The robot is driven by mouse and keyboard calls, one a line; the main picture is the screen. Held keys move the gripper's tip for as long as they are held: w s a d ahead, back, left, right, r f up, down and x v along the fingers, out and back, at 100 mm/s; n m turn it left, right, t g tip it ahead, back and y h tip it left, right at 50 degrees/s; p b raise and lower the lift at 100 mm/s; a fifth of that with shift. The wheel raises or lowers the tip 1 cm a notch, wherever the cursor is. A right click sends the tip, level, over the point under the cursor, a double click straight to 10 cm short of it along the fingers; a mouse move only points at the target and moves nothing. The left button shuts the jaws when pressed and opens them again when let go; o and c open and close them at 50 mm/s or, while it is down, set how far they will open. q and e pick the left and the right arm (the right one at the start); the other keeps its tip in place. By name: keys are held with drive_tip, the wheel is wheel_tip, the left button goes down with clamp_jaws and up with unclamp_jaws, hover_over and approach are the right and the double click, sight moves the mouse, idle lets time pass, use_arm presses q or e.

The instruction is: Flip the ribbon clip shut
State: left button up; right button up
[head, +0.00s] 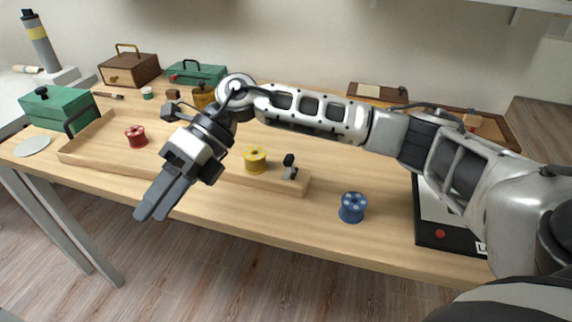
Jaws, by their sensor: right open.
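A small grey clip with a black knob (290,166), which looks like the ribbon clip, sits at the right end of a low wooden rail (300,184) on the workbench. Its black knob stands up, so its lever looks raised. A yellow spool (255,160) is just left of it. My right arm reaches across from the right. My right gripper (158,203) is open and empty, pointing down and left, in front of the rail and well left of the clip. My left gripper is not in view.
A blue spool (352,208) stands right of the clip, and a red spool (136,136) at the left. Green boxes (58,108) and a brown box (130,70) stand behind. A black and white device (433,226) is at the right. The bench between clip and blue spool is clear.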

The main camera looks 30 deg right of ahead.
drive_tip(key=w+d+r+t+h, duration=0.1)
drive_tip(key=w+d+h, duration=0.15)
drive_tip(key=d, duration=0.35)
drive_tip(key=w+d+r+t+h, duration=0.1)
drive_tip(key=w+d+h, duration=0.1)
drive_tip(key=d+h, duration=0.3)
drive_tip(key=m+t+h+b, duration=0.1)
drive_tip(key=h+b, duration=0.1)
drive_tip(key=h, duration=0.2)
approach(292, 157)
wheel_tip(292, 157, down, 9)
drive_tip(key=shift+s+a+r+p, duration=0.1)
drive_tip(key=shift+s+p, duration=0.05)
drive_tip(key=shift+p, duration=0.45)
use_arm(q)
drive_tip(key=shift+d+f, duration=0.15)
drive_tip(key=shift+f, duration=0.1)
use_arm(e)
drive_tip(key=shift+f, duration=0.85)
drive_tip(key=shift+c, duration=0.3)
